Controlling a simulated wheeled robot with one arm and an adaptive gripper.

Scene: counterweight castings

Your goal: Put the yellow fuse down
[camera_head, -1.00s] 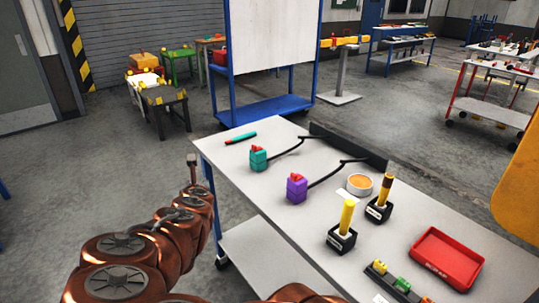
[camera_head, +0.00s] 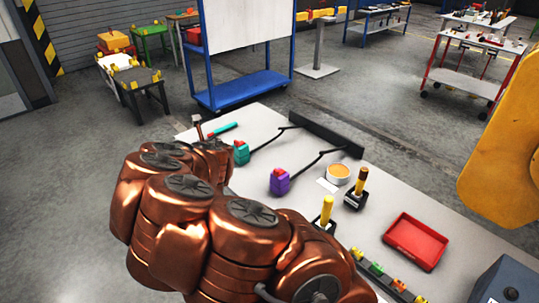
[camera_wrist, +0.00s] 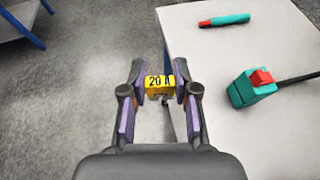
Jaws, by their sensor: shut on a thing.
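In the wrist view my gripper (camera_wrist: 160,88) is shut on a small yellow fuse (camera_wrist: 158,82) marked "20 A". In the head view my copper-coloured arm reaches to the table's far left corner; the fuse cannot be made out there.
A teal pen-like tool (camera_wrist: 224,20) and a teal block with a red top (camera_wrist: 252,87) lie right of my gripper.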

